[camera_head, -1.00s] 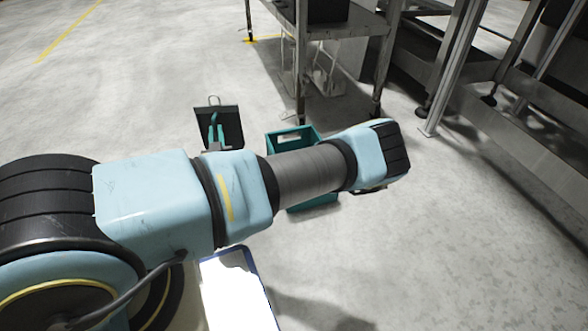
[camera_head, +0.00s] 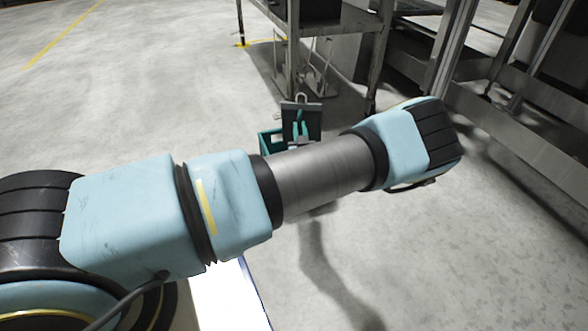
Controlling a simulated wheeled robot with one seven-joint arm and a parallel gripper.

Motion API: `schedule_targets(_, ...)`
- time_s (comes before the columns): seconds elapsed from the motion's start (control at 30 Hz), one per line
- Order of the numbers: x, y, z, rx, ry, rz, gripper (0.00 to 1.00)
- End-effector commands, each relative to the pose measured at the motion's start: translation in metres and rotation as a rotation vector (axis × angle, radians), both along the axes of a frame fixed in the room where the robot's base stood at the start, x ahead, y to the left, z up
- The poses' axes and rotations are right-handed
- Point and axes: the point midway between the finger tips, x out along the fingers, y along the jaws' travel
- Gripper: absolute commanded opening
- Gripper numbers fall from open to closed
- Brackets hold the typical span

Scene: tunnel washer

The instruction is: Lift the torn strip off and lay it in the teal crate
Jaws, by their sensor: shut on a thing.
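The teal crate (camera_head: 268,145) is on the floor behind my arm. Only its left part and upper rim show; my arm and a dark panel hide the rest. My arm crosses the picture from lower left to right, and its far joint is at the right. My gripper is not in view, so I cannot see what is in it. I cannot make out the torn strip.
A dark upright panel (camera_head: 314,118) with a loop on top and a teal piece overlaps the crate in the picture; its support is hidden. A metal-legged table (camera_head: 325,52) stands behind. Metal frames (camera_head: 500,85) line the right. Open floor lies left.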

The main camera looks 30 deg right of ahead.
Motion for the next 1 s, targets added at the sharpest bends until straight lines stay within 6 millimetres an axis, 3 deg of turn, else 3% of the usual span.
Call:
schedule_targets(0.03, 0.000, 0.000, -0.011, -0.001, -0.001, 0.001, 0.00)
schedule_targets(0.3, 0.001, 0.001, -0.040, -0.003, -0.001, 0.002, 0.00)
schedule_targets(0.67, 0.000, 0.000, -0.042, -0.002, -0.001, 0.001, 0.00)
schedule_targets(0.7, 0.000, 0.000, -0.042, -0.002, -0.001, 0.001, 0.20)
schedule_targets(1.0, 0.000, 0.001, -0.042, -0.001, -0.001, 0.001, 0.51)
